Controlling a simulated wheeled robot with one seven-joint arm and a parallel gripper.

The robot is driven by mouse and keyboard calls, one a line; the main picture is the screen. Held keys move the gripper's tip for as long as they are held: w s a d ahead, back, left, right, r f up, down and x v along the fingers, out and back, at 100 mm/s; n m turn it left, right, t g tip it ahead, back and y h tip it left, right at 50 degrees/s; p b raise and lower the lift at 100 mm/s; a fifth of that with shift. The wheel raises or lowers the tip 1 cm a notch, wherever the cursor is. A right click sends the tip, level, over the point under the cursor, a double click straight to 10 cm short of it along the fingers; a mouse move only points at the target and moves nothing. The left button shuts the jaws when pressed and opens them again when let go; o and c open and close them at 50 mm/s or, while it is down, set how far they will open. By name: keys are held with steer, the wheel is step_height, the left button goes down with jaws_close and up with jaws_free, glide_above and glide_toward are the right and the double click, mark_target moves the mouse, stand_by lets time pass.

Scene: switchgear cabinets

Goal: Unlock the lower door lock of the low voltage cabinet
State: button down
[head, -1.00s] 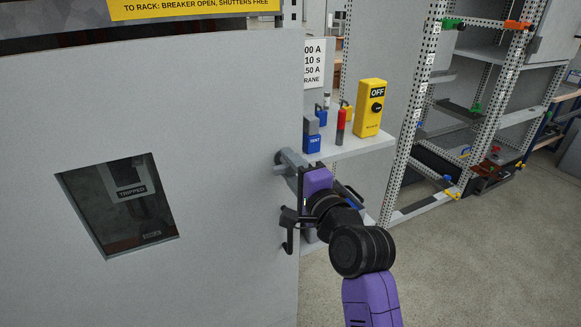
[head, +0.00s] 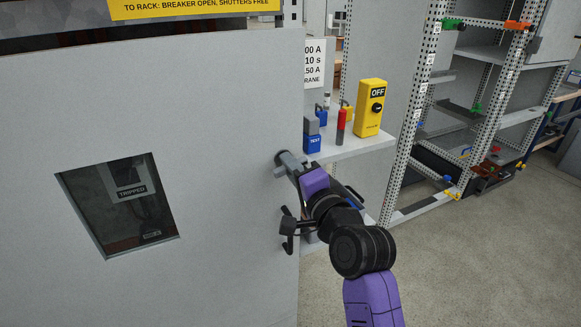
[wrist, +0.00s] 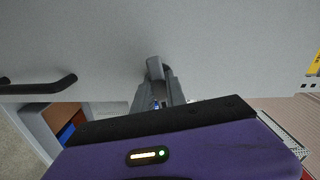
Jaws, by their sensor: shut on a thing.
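The grey cabinet door (head: 200,100) fills the left of the head view, with a dark window in it. A grey lock part (head: 282,158) stands out near the door's right edge. My gripper (head: 290,166) is at this part, with the purple wrist behind it. In the wrist view, my gripper's grey fingers (wrist: 158,90) are shut on the lock part (wrist: 154,67), which stands against the pale door. The fingers hide much of the lock, so its turned position is unclear.
A black handle (head: 288,238) sits on the door below my gripper and also shows in the wrist view (wrist: 40,86). A shelf (head: 350,147) to the right holds a yellow OFF box (head: 370,108) and several small items. Open floor lies right of my arm.

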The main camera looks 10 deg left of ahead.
steer(key=n, duration=0.4)
steer(key=shift+f+n+b, duration=0.1)
steer(key=shift+n+b, duration=0.2)
steer(key=shift+b, duration=0.1)
steer(key=n+b, duration=0.1)
steer(key=n, duration=0.2)
steer(key=shift+n, duration=0.3)
steer(key=n+b, duration=0.1)
steer(key=n, duration=0.2)
steer(key=shift+d+n, duration=0.1)
steer(key=shift+n, duration=0.2)
steer(key=shift+n+b, duration=0.65)
steer(key=shift+n, duration=1.15)
steer(key=c, duration=1.4)
jaws_free()
steer(key=shift+o, duration=0.2)
